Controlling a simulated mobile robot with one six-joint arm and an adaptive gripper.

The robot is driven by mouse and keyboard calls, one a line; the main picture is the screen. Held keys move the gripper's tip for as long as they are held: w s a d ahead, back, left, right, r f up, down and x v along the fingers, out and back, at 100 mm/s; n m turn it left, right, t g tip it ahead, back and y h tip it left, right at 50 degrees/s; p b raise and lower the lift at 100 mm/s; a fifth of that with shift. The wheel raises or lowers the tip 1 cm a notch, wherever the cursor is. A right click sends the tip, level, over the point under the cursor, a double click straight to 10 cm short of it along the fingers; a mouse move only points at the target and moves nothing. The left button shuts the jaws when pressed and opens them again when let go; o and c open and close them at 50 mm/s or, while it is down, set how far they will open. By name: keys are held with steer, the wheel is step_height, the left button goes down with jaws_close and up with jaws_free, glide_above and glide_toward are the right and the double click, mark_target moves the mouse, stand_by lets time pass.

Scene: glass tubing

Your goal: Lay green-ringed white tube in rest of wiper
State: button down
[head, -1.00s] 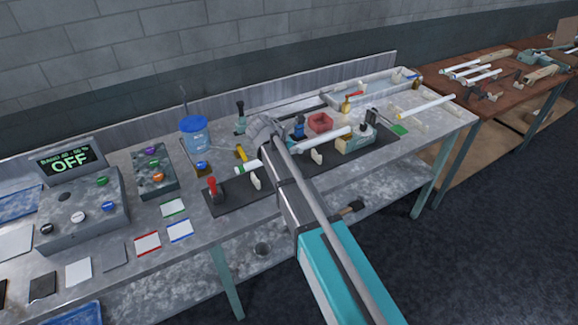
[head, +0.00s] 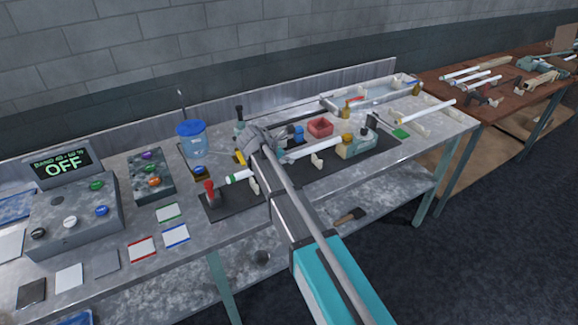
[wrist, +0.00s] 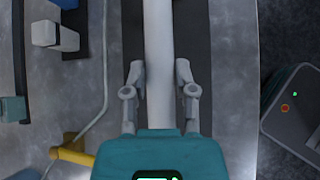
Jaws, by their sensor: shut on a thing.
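The white tube (head: 312,150) with a green ring (head: 229,180) near its left end runs slantwise over the dark mat (head: 222,208) on the bench. In the wrist view the tube (wrist: 159,40) passes between the two fingers of my gripper (wrist: 160,85), which is shut on it. The tube's right end is by a teal block (head: 356,148) with an amber part. I cannot tell which fixture is the wiper.
A red-handled clamp (head: 209,192) stands just left of the ringed end. A control box (head: 75,215) is at left. Another white tube (head: 426,111) lies at right.

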steer(key=shift+w+a+f+b, duration=0.15)
steer(key=shift+a+f+b, duration=0.2)
steer(key=shift+f, duration=0.15)
steer(key=shift+d+f+b, duration=0.1)
steer(key=shift+f+b, duration=1.2)
steer(key=shift+f, duration=0.05)
steer(key=shift+f+b, duration=0.3)
steer(key=shift+b, duration=0.05)
steer(key=shift+c, duration=2.1)
jaws_free()
steer(key=shift+r+p, duration=0.65)
steer(key=p+v, duration=0.6)
steer(key=v, duration=0.4)
steer(key=shift+f+p, duration=0.15)
steer(key=shift+p, duration=0.25)
steer(key=shift+p+v, duration=0.55)
steer(key=shift+v, duration=0.4)
